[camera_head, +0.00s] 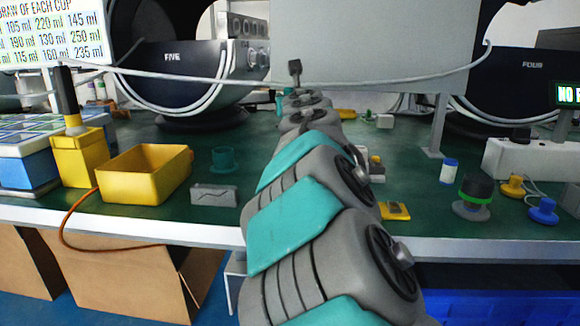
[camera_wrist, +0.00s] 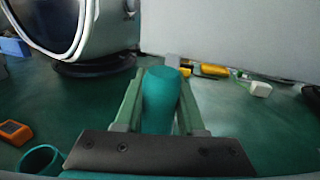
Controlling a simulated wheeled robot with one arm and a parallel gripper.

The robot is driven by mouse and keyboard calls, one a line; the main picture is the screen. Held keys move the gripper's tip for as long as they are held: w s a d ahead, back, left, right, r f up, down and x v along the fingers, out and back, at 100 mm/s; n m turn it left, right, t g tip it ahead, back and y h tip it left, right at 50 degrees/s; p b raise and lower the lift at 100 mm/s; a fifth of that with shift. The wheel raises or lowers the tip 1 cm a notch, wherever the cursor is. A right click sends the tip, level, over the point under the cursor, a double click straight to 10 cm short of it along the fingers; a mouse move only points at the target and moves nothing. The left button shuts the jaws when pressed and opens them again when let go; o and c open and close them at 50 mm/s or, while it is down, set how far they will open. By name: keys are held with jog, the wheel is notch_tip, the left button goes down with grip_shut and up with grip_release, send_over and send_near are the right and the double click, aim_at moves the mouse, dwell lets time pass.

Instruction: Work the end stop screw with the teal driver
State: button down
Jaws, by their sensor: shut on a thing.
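In the wrist view my gripper (camera_wrist: 160,98) has its two green fingers closed on the teal driver (camera_wrist: 161,103). Its rounded teal handle lies between the fingers and points away from the camera. The driver's tip is not visible. In the head view my arm stretches away over the green bench, and it hides the fingers and the driver. I cannot make out the end stop screw in either view.
A yellow bin (camera_head: 143,175) is farther left. A grey panel (camera_head: 370,45) stands beyond. A white block (camera_wrist: 258,89) lies to the right.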

jog(key=n+g+y+b, duration=0.1)
jog(key=n+g+y, duration=0.1)
jog(key=n+y, duration=0.1)
jog(key=a+n+g+y+b, duration=0.1)
jog(key=n+g+y, duration=0.1)
jog(key=y, duration=0.3)
jog(key=shift+s+a+n+b, duration=0.1)
jog(key=shift+a+n+b, duration=0.1)
jog(key=shift+n+b, duration=0.3)
jog(key=shift+f+b, duration=0.55)
jog(key=shift+f, duration=0.1)
